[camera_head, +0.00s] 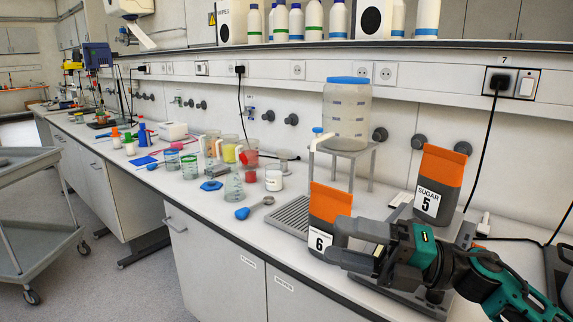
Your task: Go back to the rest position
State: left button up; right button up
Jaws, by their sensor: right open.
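My right gripper (346,243) comes in from the lower right over the counter. Its dark jaws are apart. Their tips overlap the right side of the grey bag labelled 6 with an orange top (330,203); I cannot tell whether they touch it. The bag stands upright near the front edge of the counter. My left gripper is not in view.
A clear dispenser with a blue lid (346,112) stands on a metal stand behind the bags. A drip grate (291,217) lies left of bag 6. A grey cart (30,232) stands at left.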

jog(key=d+f+m+t+h, duration=0.2)
jog(key=f+m+t+h, duration=0.45)
jog(key=m, duration=0.55)
jog(key=d+f+m+t+h, duration=0.35)
jog(key=f+m+t, duration=0.35)
jog(key=f+m, duration=0.4)
jog(key=s+d+f+m+g+h, duration=0.3)
jog(key=s+f+m+g+h, duration=0.4)
jog(key=s+f, duration=0.8)
notch_tip(320, 180, down, 4)
jog(key=m, duration=0.3)
jog(key=shift+m+h, duration=0.3)
jog(key=shift+m, duration=0.1)
jog(key=shift+r, duration=0.1)
